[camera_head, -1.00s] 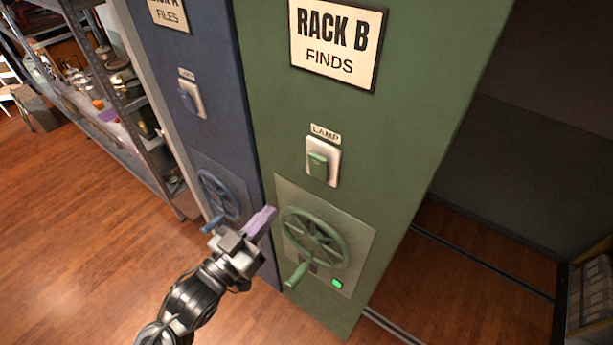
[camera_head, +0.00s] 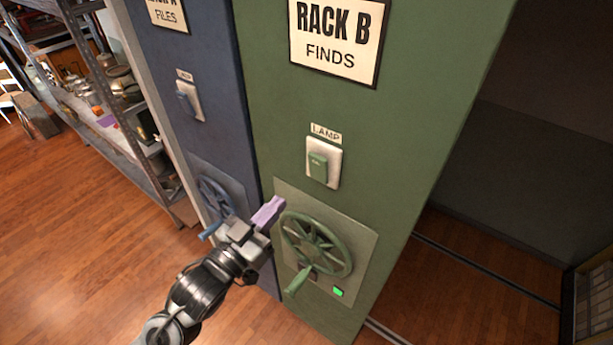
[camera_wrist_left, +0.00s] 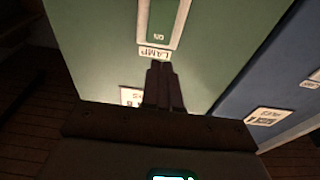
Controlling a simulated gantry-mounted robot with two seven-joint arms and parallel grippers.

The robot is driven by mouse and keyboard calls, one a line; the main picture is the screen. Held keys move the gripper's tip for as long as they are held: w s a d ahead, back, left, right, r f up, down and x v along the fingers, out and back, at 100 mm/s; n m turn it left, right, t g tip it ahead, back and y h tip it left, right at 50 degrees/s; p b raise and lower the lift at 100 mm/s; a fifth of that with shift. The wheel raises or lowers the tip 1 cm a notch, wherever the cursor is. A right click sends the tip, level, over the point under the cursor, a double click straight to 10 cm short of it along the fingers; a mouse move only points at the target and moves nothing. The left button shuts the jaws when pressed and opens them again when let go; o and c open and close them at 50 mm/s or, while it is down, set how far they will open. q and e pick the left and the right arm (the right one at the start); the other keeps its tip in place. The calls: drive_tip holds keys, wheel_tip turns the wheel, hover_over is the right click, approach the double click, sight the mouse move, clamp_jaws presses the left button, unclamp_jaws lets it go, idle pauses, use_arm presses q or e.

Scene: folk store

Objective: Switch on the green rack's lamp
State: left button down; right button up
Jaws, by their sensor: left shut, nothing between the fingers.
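The green rack (camera_head: 410,110) carries a sign reading RACK B FINDS. Below it is a white-plated lamp switch with a green rocker (camera_head: 317,167), under a LAMP label (camera_head: 326,133). My left gripper (camera_head: 273,209) has purple fingers, shut and empty, below and left of the switch, by the handwheel's upper left. In the left wrist view the shut fingers (camera_wrist_left: 162,72) point toward the LAMP label (camera_wrist_left: 154,52), and the rocker (camera_wrist_left: 160,24) shows upside down beyond it. The fingers appear apart from the switch. My right gripper is out of view.
A green handwheel (camera_head: 317,246) with a protruding handle sits below the switch, beside a lit green indicator (camera_head: 338,292). The blue rack (camera_head: 215,80) stands left with its own switch (camera_head: 190,101) and wheel. Metal shelves are farther left. An aisle opens at right.

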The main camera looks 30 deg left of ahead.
use_arm(q)
drive_tip(key=b, duration=0.6)
approach(315, 162)
drive_tip(key=w, duration=0.3)
drive_tip(key=w+r+p, duration=0.1)
drive_tip(key=shift+w+d+r, duration=0.1)
drive_tip(key=shift+w+d, duration=0.2)
drive_tip(key=shift+w, duration=0.1)
drive_tip(key=shift+w+p, duration=0.35)
drive_tip(key=shift+w, duration=0.6)
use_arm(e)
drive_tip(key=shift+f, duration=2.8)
